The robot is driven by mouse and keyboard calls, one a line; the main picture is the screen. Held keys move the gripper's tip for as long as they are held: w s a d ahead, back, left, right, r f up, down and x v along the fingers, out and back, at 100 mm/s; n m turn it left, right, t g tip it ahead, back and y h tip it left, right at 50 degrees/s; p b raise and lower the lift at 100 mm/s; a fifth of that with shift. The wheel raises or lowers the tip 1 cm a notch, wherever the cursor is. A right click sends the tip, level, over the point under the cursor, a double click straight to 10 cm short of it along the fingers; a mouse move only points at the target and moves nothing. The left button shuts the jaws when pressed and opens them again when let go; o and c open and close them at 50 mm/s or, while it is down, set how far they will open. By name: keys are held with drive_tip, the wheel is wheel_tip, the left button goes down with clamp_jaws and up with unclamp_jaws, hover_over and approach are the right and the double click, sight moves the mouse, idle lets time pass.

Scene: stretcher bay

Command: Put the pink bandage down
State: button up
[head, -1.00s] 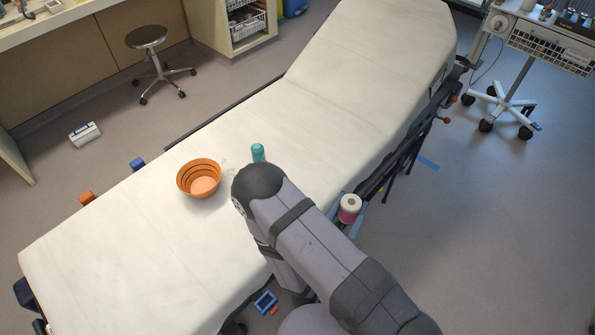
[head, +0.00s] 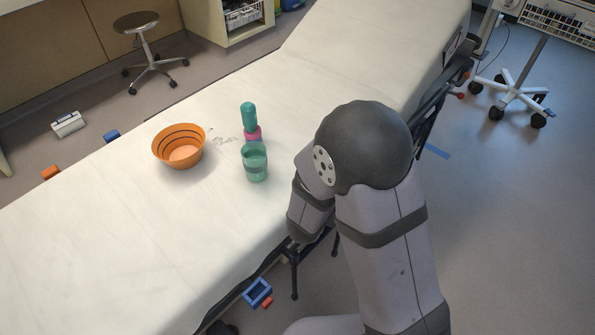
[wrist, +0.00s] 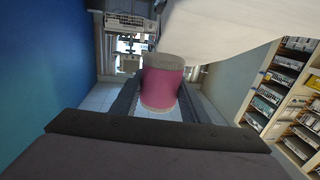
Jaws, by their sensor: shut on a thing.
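The pink bandage (wrist: 160,86) is a pink roll with a greyish end face. In the wrist view it sits between the two dark fingers of my gripper (wrist: 158,94), which is shut on it. The white stretcher sheet (wrist: 222,25) fills the upper right there, close to the roll's end; I cannot tell whether they touch. In the head view the arm hides my gripper and the held roll, at the right edge of the stretcher (head: 100,235).
On the stretcher stand an orange bowl (head: 180,147), a teal bottle (head: 249,115), a small pink item (head: 253,135) below it and a green cup (head: 255,162). Bare sheet lies to the left and front.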

drive_tip(key=w+a+r+n+t+y+b, duration=0.35)
drive_tip(key=w+a+r+y+b, duration=0.2)
drive_tip(key=w+r, duration=0.2)
drive_tip(key=w+a+f+n+y, duration=0.35)
drive_tip(key=a+f+y, duration=0.25)
drive_tip(key=a, duration=0.4)
drive_tip(key=shift+n+h, duration=0.25)
drive_tip(key=shift+n, duration=0.05)
drive_tip(key=shift+s+f+b, duration=0.2)
drive_tip(key=shift+f+b, duration=0.85)
drive_tip(key=shift+f, duration=4.15)
drive_tip(key=shift+f, duration=0.1)
drive_tip(key=shift+f+b, duration=0.35)
drive_tip(key=shift+b, duration=0.1)
drive_tip(key=shift+f, duration=0.2)
